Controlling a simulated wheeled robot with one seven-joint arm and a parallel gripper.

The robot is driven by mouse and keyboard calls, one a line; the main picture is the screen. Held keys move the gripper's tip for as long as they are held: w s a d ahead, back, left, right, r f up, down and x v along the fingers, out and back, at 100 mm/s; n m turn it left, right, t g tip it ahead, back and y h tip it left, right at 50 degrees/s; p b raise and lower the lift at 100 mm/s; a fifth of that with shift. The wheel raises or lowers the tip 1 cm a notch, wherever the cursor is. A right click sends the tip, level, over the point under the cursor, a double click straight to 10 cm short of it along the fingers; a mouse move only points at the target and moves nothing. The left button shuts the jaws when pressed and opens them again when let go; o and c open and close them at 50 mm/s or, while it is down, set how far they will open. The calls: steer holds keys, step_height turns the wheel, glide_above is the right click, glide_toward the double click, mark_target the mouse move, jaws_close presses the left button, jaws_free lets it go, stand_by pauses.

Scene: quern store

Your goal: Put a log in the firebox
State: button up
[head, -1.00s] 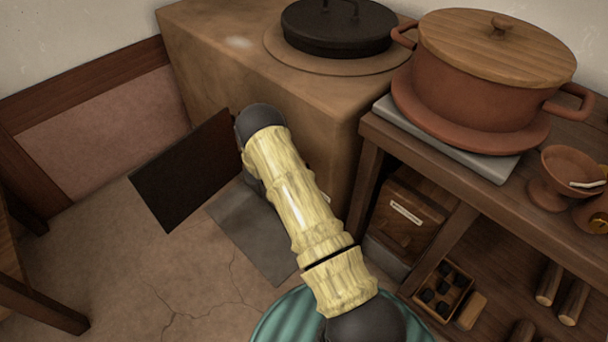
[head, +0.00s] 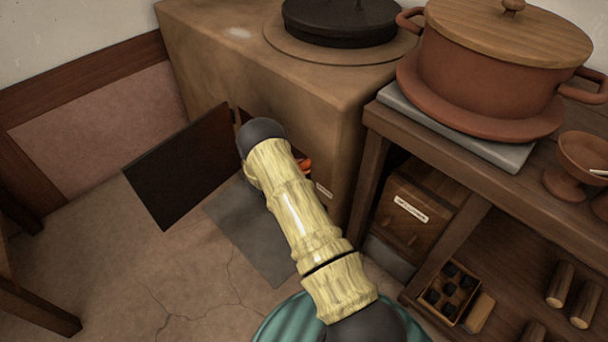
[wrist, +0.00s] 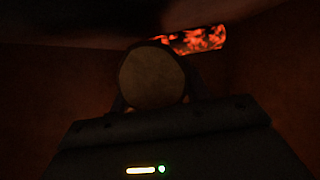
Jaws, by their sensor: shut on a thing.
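In the wrist view my gripper (wrist: 157,103) is shut on a log (wrist: 152,79), whose round pale end faces the camera. The log is inside the dark firebox (wrist: 265,70), with a glowing, ember-covered piece (wrist: 195,40) beyond it and to the right. I cannot tell whether the log touches the floor or the embers. In the head view the stove (head: 285,95) has its dark firebox door (head: 182,168) swung open to the left. A bit of orange glow (head: 304,165) shows beside my arm, which hides the gripper, the log and most of the opening.
A shelf unit (head: 375,155) stands right of the stove, bearing a lidded clay pot (head: 490,75). Several spare logs (head: 560,284) lie on its lower shelf, near a box of dark lumps (head: 450,296). A black lidded pan (head: 335,25) sits on the stove.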

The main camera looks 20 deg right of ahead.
steer(key=shift+f+b, duration=0.7)
steer(key=shift+f, duration=0.8)
steer(key=shift+f, duration=0.25)
steer(key=o, duration=1.1)
steer(key=shift+o, duration=0.2)
steer(key=shift+r, duration=0.1)
steer(key=shift+r, duration=0.2)
steer(key=p+v, duration=0.6)
steer(key=v, duration=0.6)
steer(key=shift+f, duration=0.15)
